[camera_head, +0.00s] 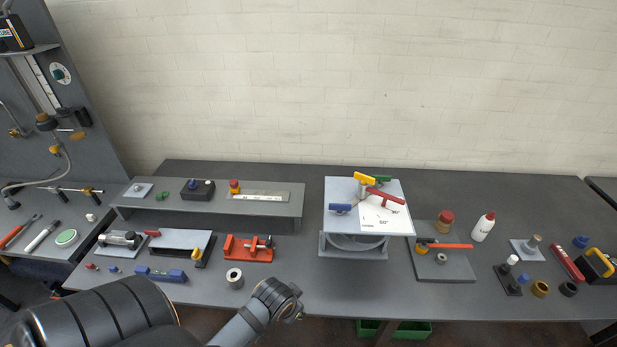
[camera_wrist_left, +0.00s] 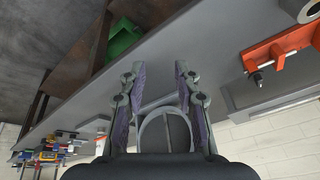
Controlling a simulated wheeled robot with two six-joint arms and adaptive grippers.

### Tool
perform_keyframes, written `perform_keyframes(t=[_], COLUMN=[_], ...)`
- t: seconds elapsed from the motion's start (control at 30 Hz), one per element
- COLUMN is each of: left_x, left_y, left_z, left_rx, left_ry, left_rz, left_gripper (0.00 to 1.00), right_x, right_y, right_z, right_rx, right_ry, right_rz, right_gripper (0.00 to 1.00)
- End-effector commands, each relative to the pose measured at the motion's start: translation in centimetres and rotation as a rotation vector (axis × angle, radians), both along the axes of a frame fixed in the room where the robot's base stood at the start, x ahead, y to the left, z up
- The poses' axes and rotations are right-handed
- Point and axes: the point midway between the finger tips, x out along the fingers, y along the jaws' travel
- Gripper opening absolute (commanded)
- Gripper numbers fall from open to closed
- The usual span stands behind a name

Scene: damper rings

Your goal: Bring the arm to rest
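My left arm reaches in from the lower left of the head view, and its gripper (camera_head: 288,300) is over the bench's front edge, right of the pale ring (camera_head: 235,275). In the left wrist view the two fingers of that gripper (camera_wrist_left: 158,78) stand apart, with nothing held between them. A grey stand with a curved frame (camera_wrist_left: 165,130) shows beyond the fingers, apart from them as far as I can tell. My right gripper is in neither view.
The orange vise (camera_head: 248,248) stands behind the pale ring. The tilted plate stand (camera_head: 352,245) is to the right of the gripper. A green crate (camera_head: 412,329) sits below the bench. Bare bench top (camera_head: 340,285) lies in front of the stand.

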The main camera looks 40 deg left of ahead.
Motion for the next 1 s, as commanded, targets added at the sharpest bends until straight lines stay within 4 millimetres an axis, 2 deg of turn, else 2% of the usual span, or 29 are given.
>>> perform_keyframes(t=[0.17, 0.27, 0.37, 0.4, 0.47, 0.5, 0.57, 0.6, 0.67, 0.7, 0.8, 0.9, 1.0], left_x=[0.0, 0.0, -0.2, -0.5, -1.2, -1.8, -3.3, -4.6, -6.9, -8.8, -13.7, -18.1, -21.3], left_y=[0.0, 0.2, 0.7, 1.0, 1.5, 1.8, 2.2, 2.4, 2.7, 2.8, 2.9, 2.8, 2.5], left_z=[0.0, -1.5, -6.9, -9.9, -14.7, -17.8, -22.6, -26.0, -30.9, -34.0, -40.3, -44.3, -46.3], left_rx=[0.0, 0.0, -0.001, -0.001, -0.002, -0.003, -0.005, -0.005, -0.009, -0.011, -0.015, -0.02, -0.024], left_ry=[0.0, 0.007, 0.033, 0.045, 0.066, 0.079, 0.1, 0.117, 0.14, 0.158, 0.195, 0.224, 0.242], left_rz=[0.0, 0.003, 0.012, 0.017, 0.025, 0.029, 0.036, 0.041, 0.048, 0.052, 0.059, 0.063, 0.065], left_gripper=[0.32, 0.32, 0.32, 0.32, 0.32, 0.32, 0.32, 0.32, 0.32, 0.32, 0.32, 0.32, 0.32], right_x=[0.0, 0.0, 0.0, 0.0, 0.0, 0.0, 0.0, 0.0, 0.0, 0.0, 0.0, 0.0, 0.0], right_y=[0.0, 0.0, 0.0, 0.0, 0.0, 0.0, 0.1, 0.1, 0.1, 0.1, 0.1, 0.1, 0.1], right_z=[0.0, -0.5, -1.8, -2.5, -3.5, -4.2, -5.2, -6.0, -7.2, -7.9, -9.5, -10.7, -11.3], right_rx=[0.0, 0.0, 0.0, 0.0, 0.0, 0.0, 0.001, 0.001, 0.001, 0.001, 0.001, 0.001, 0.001], right_ry=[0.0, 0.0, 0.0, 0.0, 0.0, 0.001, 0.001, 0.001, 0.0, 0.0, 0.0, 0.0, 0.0], right_rz=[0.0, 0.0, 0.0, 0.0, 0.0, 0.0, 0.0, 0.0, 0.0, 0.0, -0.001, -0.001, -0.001], right_gripper=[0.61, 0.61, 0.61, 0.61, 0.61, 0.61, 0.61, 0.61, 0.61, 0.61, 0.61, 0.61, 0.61])
